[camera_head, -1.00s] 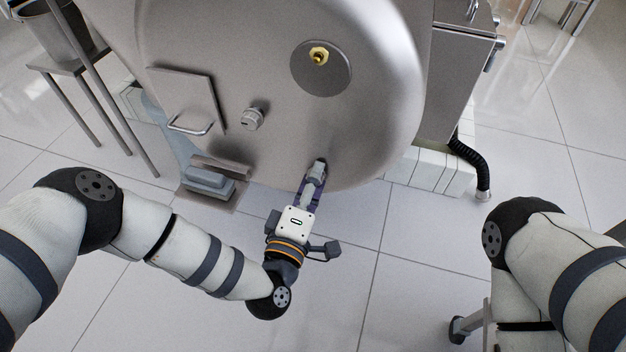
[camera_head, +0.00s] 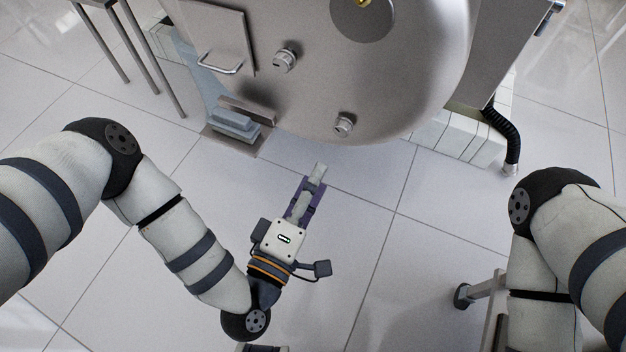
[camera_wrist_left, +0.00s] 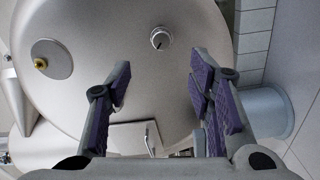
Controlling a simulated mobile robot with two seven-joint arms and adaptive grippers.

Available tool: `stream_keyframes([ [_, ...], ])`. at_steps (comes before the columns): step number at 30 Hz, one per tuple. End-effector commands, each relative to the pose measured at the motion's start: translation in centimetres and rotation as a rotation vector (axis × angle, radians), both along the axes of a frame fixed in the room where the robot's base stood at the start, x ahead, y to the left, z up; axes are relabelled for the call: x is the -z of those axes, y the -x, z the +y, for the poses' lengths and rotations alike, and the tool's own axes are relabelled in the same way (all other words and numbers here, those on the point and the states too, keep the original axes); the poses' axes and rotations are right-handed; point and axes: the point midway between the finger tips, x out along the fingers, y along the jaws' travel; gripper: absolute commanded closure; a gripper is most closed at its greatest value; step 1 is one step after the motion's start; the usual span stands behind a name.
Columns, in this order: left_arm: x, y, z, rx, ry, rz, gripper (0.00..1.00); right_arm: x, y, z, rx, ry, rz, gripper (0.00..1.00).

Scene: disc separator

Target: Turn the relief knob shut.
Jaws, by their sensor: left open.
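Two grey knobs stand out from the round steel vessel end. The lower right knob (camera_head: 344,125) has nothing touching it, and the other knob (camera_head: 285,60) is up and to the left. I cannot tell from labels which is the relief knob. The left wrist view shows one knob (camera_wrist_left: 160,38), ahead between the fingers, with a small dark mark on its face. My left gripper (camera_head: 315,178), with purple-padded fingers, is open and empty. It is below the lower right knob, apart from it. My right gripper is out of view; only its arm shows.
A steel door with a bar handle (camera_head: 220,65) is left of the knobs. A brass fitting on a round plate (camera_wrist_left: 40,62) is on the vessel. A black hose (camera_head: 503,135) hangs at right. The tiled floor around the gripper is clear.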

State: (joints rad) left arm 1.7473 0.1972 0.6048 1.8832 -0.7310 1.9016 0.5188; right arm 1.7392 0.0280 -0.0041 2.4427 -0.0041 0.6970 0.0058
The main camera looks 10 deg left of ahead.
Motion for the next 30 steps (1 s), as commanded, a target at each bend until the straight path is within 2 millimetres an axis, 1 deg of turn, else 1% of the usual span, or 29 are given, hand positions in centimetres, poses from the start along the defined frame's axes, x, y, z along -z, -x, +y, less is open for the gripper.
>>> stream_keyframes([
  [2, 0.1, 0.0, 0.0, 0.000, -0.005, -0.001, 0.52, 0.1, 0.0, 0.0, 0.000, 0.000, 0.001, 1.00],
  [4, 0.7, 0.1, 0.0, -0.001, -0.067, -0.011, 0.52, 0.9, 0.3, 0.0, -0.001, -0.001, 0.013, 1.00],
  [6, 1.5, 0.3, 0.1, -0.001, -0.205, -0.041, 0.52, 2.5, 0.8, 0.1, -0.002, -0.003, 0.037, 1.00],
  [8, 1.8, 0.5, 0.2, 0.002, -0.344, -0.077, 0.52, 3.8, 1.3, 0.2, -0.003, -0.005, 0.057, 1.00],
  [9, 1.8, 0.5, 0.2, 0.003, -0.429, -0.106, 0.52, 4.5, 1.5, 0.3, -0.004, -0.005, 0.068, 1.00],
  [12, 1.3, 0.4, 0.3, 0.004, -0.601, -0.171, 0.52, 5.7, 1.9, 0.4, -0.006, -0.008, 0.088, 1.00],
  [15, 0.5, 0.2, 0.4, 0.000, -0.689, -0.212, 0.52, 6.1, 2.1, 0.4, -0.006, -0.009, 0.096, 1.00],
  [17, 0.3, -0.3, 0.2, -0.001, -0.706, -0.222, 0.52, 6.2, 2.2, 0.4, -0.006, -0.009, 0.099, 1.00],
  [20, 0.2, -2.2, -0.4, -0.003, -0.707, -0.224, 0.52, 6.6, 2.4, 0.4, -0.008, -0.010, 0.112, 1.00],
  [24, 0.4, -5.8, -1.5, -0.003, -0.708, -0.223, 0.52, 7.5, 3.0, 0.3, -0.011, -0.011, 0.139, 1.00],
  [27, 0.4, -8.0, -2.3, -0.002, -0.707, -0.222, 0.52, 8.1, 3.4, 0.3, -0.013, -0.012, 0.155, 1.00],
  [30, 0.3, -9.7, -2.8, -0.002, -0.707, -0.222, 0.52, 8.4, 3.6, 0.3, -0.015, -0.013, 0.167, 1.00],
])
